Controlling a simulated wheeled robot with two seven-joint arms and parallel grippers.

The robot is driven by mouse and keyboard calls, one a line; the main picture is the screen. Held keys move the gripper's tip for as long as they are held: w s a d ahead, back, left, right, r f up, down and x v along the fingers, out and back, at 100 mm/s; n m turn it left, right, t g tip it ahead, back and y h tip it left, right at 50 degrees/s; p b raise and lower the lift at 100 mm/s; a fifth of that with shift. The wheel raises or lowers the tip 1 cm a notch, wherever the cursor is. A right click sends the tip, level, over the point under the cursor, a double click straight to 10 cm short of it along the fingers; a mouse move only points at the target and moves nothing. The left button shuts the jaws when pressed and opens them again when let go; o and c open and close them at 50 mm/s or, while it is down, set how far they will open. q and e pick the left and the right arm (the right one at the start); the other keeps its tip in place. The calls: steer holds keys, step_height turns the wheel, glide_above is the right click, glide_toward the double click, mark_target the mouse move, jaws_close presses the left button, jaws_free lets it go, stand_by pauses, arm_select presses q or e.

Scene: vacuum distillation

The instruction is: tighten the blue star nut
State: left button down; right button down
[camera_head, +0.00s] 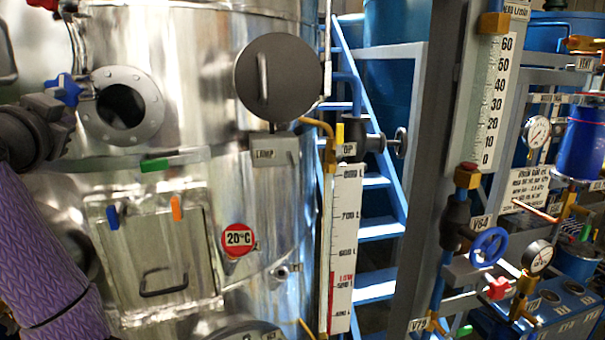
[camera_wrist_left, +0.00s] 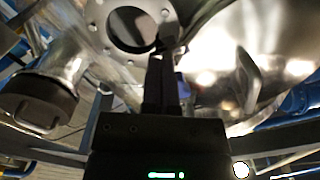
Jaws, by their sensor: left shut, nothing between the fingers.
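The blue star nut (camera_head: 64,90) sits at the left edge of the round flanged port (camera_head: 149,100) on the shiny steel vessel, in the head view. My left gripper (camera_head: 58,106) comes in from the left, with its dark fingers right at the nut, overlapping its lower side. I cannot tell whether they touch it. In the left wrist view the fingers (camera_wrist_left: 162,70) are shut with nothing between them, and point at the rim of the port (camera_wrist_left: 98,14). A small bluish patch beside the fingers may be the nut, mostly hidden. My right gripper is not in view.
A dark round cover (camera_head: 278,80) and a hatch (camera_head: 160,255) with blue and orange handles are on the vessel. A level gauge (camera_head: 345,245), blue stairs (camera_head: 378,230) and a pipe rack with a blue handwheel (camera_head: 489,246) stand to the right.

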arm_select(q)
steer(key=shift+r, duration=0.3)
stand_by(0.5)
steer(key=shift+s+a+r, duration=0.1)
steer(key=shift+a, duration=0.2)
steer(key=shift+s+a+r, duration=0.3)
steer(key=shift+a+r, duration=0.2)
steer(key=shift+a, duration=0.25)
steer(key=shift+a+r, duration=0.1)
stand_by(0.3)
steer(key=b+v, duration=0.2)
steer(key=v, duration=0.4)
steer(key=shift+a+f, duration=0.25)
